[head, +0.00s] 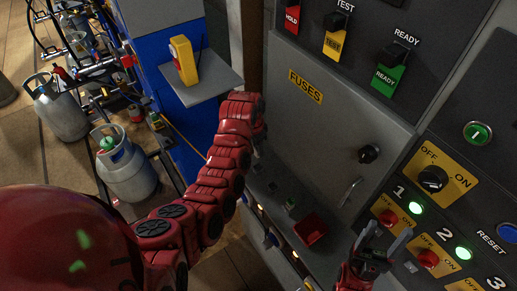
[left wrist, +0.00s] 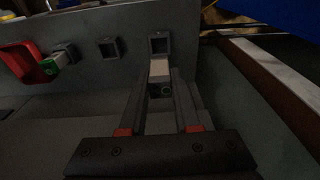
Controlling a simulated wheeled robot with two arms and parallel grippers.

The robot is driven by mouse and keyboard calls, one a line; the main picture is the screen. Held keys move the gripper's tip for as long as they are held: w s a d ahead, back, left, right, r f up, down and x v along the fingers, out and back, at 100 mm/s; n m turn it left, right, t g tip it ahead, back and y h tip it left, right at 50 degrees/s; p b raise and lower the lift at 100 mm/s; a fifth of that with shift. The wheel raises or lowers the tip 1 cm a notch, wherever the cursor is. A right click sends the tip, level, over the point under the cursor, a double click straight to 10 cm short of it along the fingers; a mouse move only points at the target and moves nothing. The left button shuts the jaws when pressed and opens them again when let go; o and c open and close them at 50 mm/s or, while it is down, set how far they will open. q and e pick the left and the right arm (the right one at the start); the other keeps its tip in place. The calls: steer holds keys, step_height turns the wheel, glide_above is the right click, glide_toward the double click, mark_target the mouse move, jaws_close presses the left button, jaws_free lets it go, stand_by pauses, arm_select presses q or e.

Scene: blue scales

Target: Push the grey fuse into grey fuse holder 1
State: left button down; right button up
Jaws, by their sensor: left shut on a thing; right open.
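My right gripper (head: 385,238) is open and empty in front of the switch panel.
A second square holder (left wrist: 108,48) looks empty. Beyond it is a holder with a green-marked fuse (left wrist: 50,67), beside a red tray (left wrist: 18,58). The tray also shows in the head view (head: 311,230). The FUSES cabinet door (head: 325,125) rises behind.

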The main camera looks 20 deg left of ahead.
mark_target(258, 158)
arm_select(q)
steer(key=shift+f+b, duration=1.45)
steer(key=shift+f, duration=1.45)
steer(key=shift+b, duration=0.5)
steer(key=shift+f+b, duration=0.65)
steer(key=shift+f, duration=0.65)
steer(key=c, duration=0.5)
jaws_free()
steer(key=shift+c, duration=0.2)
